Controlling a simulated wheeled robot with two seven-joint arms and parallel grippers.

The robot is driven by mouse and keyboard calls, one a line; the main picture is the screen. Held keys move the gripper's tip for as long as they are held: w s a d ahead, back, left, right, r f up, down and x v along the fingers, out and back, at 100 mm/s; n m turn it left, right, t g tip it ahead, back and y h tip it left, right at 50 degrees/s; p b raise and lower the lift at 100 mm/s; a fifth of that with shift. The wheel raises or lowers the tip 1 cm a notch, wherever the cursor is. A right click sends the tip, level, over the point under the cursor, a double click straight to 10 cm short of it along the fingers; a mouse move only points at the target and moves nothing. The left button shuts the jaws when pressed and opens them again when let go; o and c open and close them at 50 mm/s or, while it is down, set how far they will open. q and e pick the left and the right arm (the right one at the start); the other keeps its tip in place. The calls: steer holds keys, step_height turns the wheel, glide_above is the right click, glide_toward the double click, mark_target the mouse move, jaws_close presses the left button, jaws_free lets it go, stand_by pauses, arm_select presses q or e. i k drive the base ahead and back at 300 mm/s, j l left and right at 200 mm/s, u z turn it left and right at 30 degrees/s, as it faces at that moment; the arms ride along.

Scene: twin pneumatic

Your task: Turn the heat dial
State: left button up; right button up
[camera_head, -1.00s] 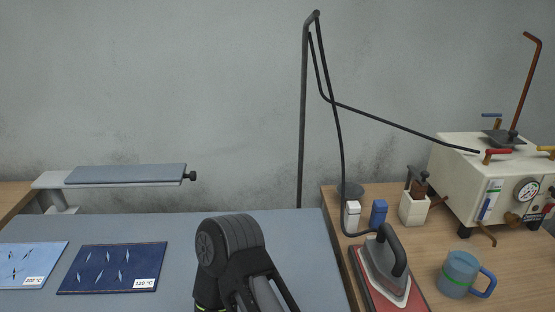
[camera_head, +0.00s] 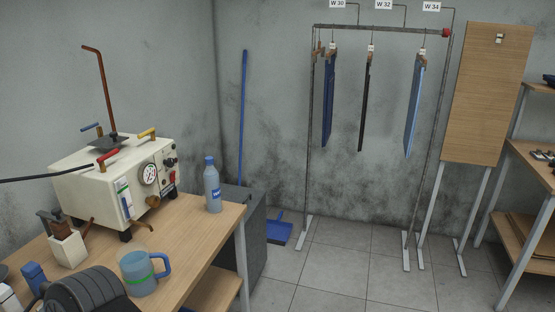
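A cream steam boiler box (camera_head: 85,186) stands on the wooden table at the left. Its front bears a round white gauge (camera_head: 149,174), small dark knobs (camera_head: 170,162) at the right edge, a brass fitting (camera_head: 153,201) and a sight glass (camera_head: 125,199). I cannot tell which of these, if any, is the heat dial. A dark ribbed part of my own arm shows at the lower left. Neither gripper's fingertips are in view.
A blue mug (camera_head: 137,272) and a water bottle (camera_head: 212,187) stand on the wooden table (camera_head: 190,248). A white holder (camera_head: 68,249) and a blue block (camera_head: 34,277) are at the left. A garment rack (camera_head: 380,29) and clear tiled floor (camera_head: 335,270) lie to the right.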

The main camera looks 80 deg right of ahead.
mark_target(170, 162)
steer(key=z, duration=2.45)
steer(key=i+l, duration=0.45)
steer(key=i+l+z, duration=0.1)
steer(key=i+l, duration=0.35)
steer(key=i, duration=0.25)
